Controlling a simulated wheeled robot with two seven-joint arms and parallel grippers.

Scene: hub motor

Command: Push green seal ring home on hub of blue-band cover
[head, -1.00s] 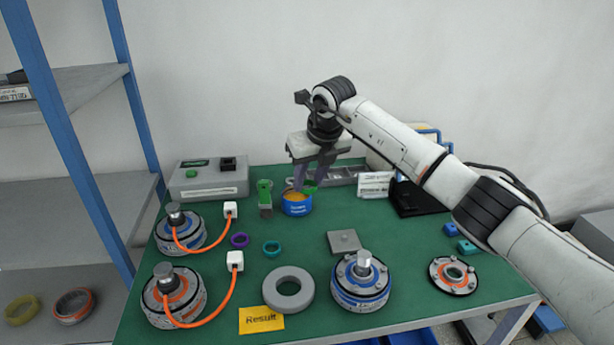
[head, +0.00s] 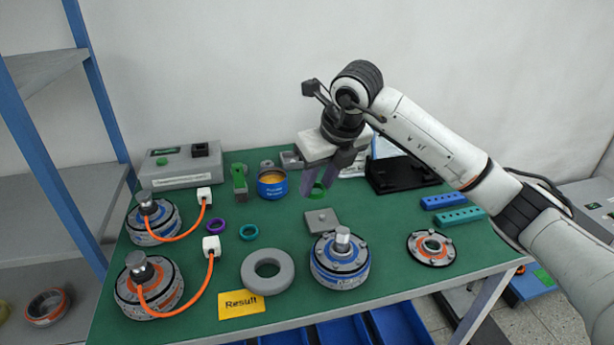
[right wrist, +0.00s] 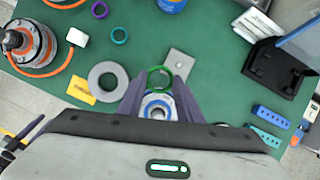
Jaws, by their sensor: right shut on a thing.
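The green seal ring (head: 318,189) is pinched between the fingertips of my right gripper (head: 318,183), which is shut on it above the table. In the right wrist view the ring (right wrist: 160,72) sits upright between the fingertips, with the gripper (right wrist: 160,86) partly framing the motor behind. The blue-band cover (head: 340,265) stands on the green mat at front centre, with a silver hub (head: 342,238) on top. It also shows in the right wrist view (right wrist: 157,104), partly hidden by the fingers. The ring is apart from the hub.
A grey square plate (head: 321,221) and a large grey ring (head: 267,272) lie near the cover. A blue tin (head: 272,184) stands behind. An orange-band cover (head: 432,247) lies right. Two orange-cabled motors stand left. Purple and teal rings lie between.

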